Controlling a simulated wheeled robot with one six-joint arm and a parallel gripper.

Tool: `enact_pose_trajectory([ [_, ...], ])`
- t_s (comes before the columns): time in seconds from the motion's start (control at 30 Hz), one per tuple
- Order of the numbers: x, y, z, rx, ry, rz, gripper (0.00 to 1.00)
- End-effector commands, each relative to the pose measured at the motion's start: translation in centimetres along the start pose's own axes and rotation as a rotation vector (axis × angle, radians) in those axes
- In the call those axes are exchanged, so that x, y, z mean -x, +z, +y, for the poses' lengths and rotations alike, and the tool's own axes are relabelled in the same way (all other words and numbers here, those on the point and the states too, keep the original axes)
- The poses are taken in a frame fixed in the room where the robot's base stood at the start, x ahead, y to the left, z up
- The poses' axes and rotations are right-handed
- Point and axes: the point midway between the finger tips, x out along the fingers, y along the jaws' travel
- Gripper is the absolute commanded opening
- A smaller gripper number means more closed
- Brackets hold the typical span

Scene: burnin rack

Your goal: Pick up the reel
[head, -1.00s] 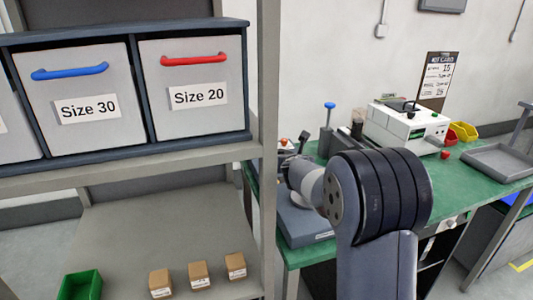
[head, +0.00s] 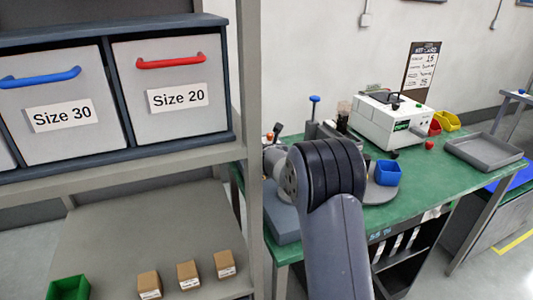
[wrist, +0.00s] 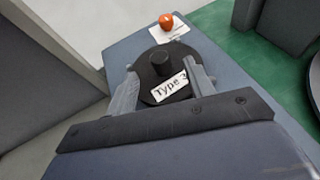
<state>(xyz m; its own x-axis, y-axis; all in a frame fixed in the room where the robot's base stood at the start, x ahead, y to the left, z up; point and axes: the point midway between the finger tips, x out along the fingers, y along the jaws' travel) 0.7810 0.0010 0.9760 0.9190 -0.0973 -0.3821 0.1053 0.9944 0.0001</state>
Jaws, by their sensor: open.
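The reel (wrist: 160,82) is a black disc with a raised round hub and a white label reading "Type 3", seen in the wrist view. It lies on a blue-grey flat-topped block, whose top (wrist: 122,47) shows around it. My gripper (wrist: 161,70) is open, with one grey finger on each side of the reel. I cannot tell whether the fingers touch its rim. In the head view my arm hides the reel and the gripper; part of the block (head: 282,220) shows at the green bench's left end.
The green bench (head: 425,185) holds a blue bin (head: 386,172), a white machine (head: 385,122) and a grey tray (head: 484,151). A shelf rack post (head: 250,150) stands close left of my arm.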

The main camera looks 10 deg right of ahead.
Motion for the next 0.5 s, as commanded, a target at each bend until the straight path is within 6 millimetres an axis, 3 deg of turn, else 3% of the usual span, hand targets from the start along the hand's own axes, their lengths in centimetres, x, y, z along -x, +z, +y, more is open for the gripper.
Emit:
enact_pose_trajectory([
  [0.23,-2.9,0.1,0.1,-0.001,-0.001,0.001,0.5],
  [0.5,-4.0,-0.1,0.1,0.0,0.0,0.001,0.5],
])
